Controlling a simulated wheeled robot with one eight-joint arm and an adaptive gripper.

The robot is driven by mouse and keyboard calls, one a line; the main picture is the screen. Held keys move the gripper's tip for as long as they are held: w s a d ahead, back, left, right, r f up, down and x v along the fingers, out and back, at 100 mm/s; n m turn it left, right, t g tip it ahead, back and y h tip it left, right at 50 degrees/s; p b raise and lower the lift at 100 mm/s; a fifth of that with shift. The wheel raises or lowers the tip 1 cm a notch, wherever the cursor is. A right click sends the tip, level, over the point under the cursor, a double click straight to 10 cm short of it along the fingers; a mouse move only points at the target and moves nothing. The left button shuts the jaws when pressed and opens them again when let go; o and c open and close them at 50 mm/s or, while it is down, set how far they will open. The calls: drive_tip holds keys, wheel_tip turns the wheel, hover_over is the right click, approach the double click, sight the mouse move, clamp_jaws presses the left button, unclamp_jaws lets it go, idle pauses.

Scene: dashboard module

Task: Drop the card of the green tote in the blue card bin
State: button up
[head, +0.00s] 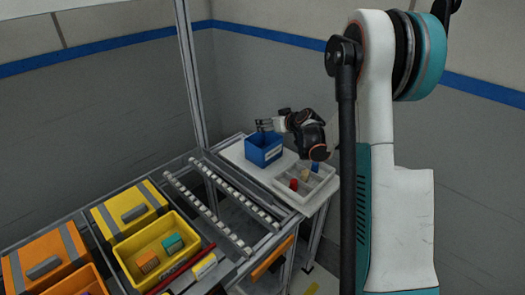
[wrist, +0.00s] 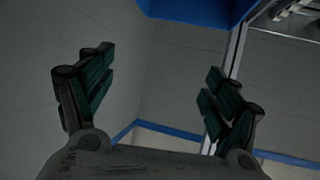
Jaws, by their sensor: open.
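The blue card bin (head: 263,151) stands on the white table, with a small pale label on its front. My gripper (head: 264,125) is at the bin's top, in front of the grey wall. In the wrist view my gripper (wrist: 155,78) has its two fingers wide apart with nothing between them. A blue surface, likely the bin (wrist: 200,8), shows at the top edge of that view. I see no card in either view, and the inside of the bin is too small to make out. No green tote is in view.
A white divided tray (head: 318,187) with small red, tan and blue pieces sits right of the bin. A roller rack (head: 212,218) lies to the left. A yellow tote (head: 125,262) holds an orange and a green block. Yellow and orange lidded boxes stand beside it.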

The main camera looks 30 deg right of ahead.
drive_tip(key=v, duration=1)
drive_tip(key=shift+a+r, duration=0.1)
